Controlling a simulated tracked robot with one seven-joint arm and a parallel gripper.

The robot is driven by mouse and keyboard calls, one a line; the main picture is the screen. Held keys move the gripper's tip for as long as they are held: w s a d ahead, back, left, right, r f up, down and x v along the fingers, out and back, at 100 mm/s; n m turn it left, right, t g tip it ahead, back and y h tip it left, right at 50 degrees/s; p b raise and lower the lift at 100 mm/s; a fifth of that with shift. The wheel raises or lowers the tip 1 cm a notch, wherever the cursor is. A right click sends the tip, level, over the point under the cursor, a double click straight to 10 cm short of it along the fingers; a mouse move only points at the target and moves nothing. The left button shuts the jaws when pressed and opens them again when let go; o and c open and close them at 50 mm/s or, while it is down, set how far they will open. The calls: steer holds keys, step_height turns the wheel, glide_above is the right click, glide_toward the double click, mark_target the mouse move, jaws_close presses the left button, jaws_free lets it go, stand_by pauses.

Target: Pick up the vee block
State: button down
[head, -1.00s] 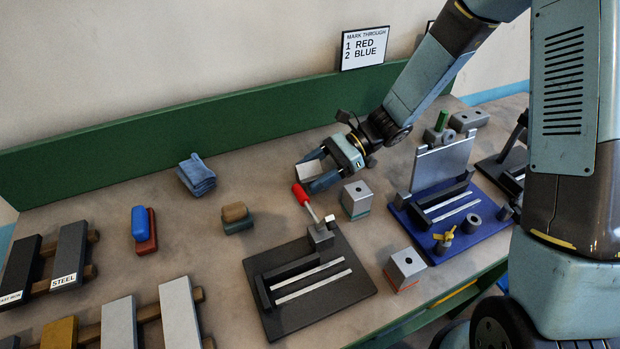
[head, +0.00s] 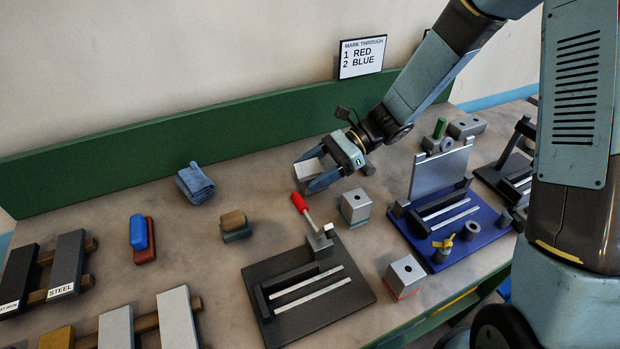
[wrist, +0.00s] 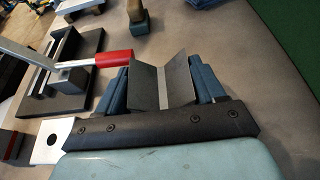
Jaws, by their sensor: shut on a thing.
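The vee block is a pale grey piece with a V-shaped groove; it sits between the fingers of my gripper (head: 318,168). In the wrist view the vee block (wrist: 178,82) shows its two sloping faces and a pale line at the groove's bottom. My gripper (wrist: 163,90) has a blue finger on each side of it and is shut on it. In the head view the vee block (head: 307,171) is partly covered by the near finger. I cannot tell clearly whether it is clear of the bench.
A red-handled clamp (head: 300,203) on a dark fixture (head: 340,310) stands close in front of my gripper. A grey block (head: 356,203) is just to the right. A blue fixture (head: 480,238) lies further right. Bare bench (head: 265,190) lies left of the gripper.

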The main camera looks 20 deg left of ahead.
steer(key=s+d+r, duration=0.1)
steer(key=s+r, duration=0.9)
steer(key=s, duration=0.4)
steer(key=shift+d, duration=0.25)
